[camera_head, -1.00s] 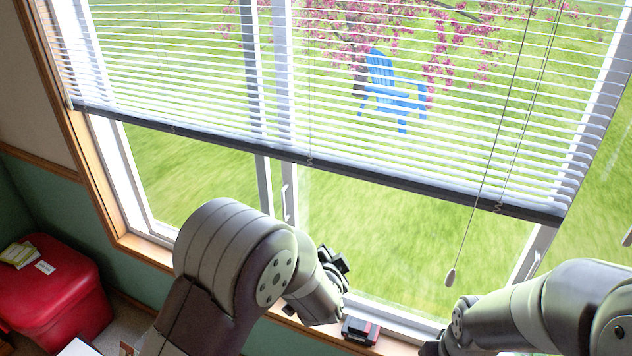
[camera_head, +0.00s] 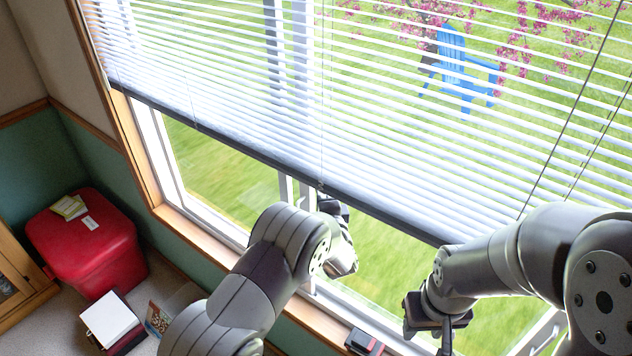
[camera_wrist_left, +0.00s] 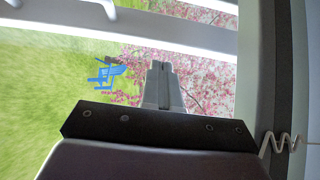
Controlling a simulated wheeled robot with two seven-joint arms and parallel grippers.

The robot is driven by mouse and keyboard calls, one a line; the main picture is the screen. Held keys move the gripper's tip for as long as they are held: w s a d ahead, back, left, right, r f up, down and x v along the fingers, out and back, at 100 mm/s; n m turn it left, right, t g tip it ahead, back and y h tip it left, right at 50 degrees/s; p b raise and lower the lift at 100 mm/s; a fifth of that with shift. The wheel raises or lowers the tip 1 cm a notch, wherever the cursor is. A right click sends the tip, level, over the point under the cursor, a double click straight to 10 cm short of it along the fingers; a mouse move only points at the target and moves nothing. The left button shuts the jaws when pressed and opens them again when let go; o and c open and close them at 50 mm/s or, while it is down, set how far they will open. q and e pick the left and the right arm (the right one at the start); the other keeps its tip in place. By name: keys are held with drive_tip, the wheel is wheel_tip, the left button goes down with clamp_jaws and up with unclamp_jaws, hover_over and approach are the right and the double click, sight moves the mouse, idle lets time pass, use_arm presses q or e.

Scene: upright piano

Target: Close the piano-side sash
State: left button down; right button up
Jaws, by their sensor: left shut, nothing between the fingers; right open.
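The window shows two upright sash stiles, a darker one (camera_head: 273,45) and a white one (camera_head: 301,45) to its right, both partly behind the blind. I cannot tell which sash is the piano-side one; no piano is in view. My left gripper (camera_head: 335,209) is beside the lower part of the white stile, at the blind's bottom edge. My right gripper (camera_head: 437,322) is open above the sill at the lower right.
A half-lowered blind (camera_head: 230,110) covers the upper window, with hanging cords (camera_head: 575,110). A small dark and red object (camera_head: 364,342) lies on the wooden sill (camera_head: 200,232). A red box (camera_head: 88,245) and a book (camera_head: 113,318) are on the floor at left.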

use_arm(q)
drive_tip(key=shift+w+a+r, duration=0.1)
drive_tip(key=shift+w+a, duration=0.15)
drive_tip(key=shift+a, duration=0.25)
drive_tip(key=shift+w+a, duration=0.2)
drive_tip(key=shift+a, duration=0.3)
use_arm(e)
drive_tip(key=shift+s+a+r, duration=0.15)
drive_tip(key=shift+a+r, duration=0.05)
drive_tip(key=shift+r, duration=0.45)
use_arm(q)
drive_tip(key=shift+w, duration=0.1)
use_arm(e)
drive_tip(key=shift+d+f, duration=0.1)
drive_tip(key=shift+f, duration=0.05)
use_arm(q)
drive_tip(key=w+a+b, duration=0.1)
drive_tip(key=w+a, duration=0.1)
drive_tip(key=a, duration=0.1)
drive_tip(key=w+a+b, duration=0.4)
drive_tip(key=a, duration=0.1)
drive_tip(key=shift+a, duration=0.35)
drive_tip(key=shift+w+a, duration=0.1)
drive_tip(key=shift+a, duration=0.15)
drive_tip(key=shift+d+r, duration=0.1)
drive_tip(key=shift+d, duration=0.05)
use_arm(e)
wheel_tip(320, 180, down, 5)
drive_tip(key=shift+s+f, duration=0.1)
drive_tip(key=shift+f, duration=0.05)
